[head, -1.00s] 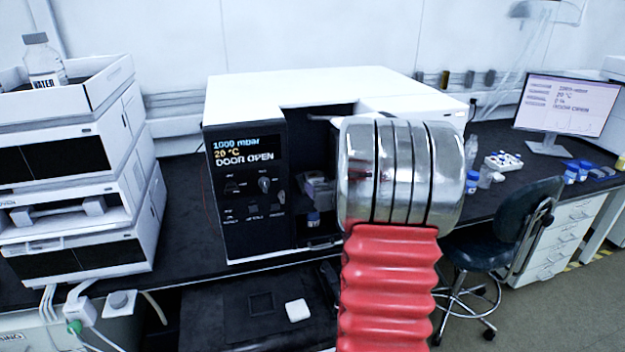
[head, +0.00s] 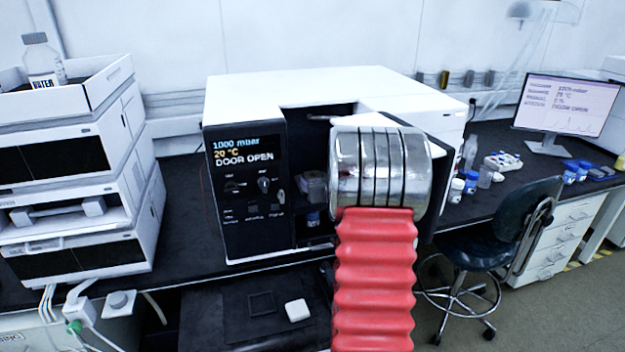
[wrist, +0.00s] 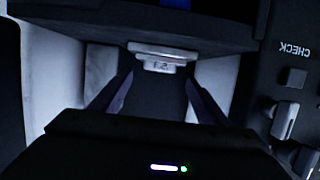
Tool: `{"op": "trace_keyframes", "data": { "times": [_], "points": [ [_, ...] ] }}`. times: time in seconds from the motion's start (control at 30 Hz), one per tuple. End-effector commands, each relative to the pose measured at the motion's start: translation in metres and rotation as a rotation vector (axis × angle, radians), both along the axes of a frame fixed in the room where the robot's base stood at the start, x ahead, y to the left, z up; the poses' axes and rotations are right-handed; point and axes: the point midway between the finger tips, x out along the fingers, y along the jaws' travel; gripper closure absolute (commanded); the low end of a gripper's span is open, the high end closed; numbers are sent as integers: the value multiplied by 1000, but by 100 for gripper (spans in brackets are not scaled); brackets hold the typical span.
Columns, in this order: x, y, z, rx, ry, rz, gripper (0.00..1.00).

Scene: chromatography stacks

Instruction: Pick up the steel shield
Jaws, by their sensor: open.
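A pale metal piece (wrist: 163,57) with a small marked tab shows in the wrist view, ahead of my fingertips; it may be the steel shield, but I cannot tell for sure. My gripper (wrist: 158,92) is open, its two dark fingers apart with nothing held between them. The piece lies beyond the gap, apart from the fingers. In the head view a grey block (head: 313,187) sits inside the open chamber of the instrument (head: 245,195). My arm's metal and red sections hide my gripper and the chamber's right part there.
The instrument's front panel, with knobs and an upside-down CHECK label (wrist: 297,52), is close on the right in the wrist view. The chamber is dark and narrow. A stacked unit (head: 75,190) stands left, a chair (head: 500,235) right, and a white block (head: 297,310) lies in front.

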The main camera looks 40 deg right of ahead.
Motion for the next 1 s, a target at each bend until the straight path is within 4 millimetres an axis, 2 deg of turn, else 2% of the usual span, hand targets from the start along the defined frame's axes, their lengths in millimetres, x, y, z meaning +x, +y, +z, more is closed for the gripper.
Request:
{"op": "trace_keyframes", "data": {
  "times": [0.47,1.0],
  "points": [
    [40,-22,-13,0,0,1,31],
    [42,-24,-13,0,0,1,31]
  ]
}}
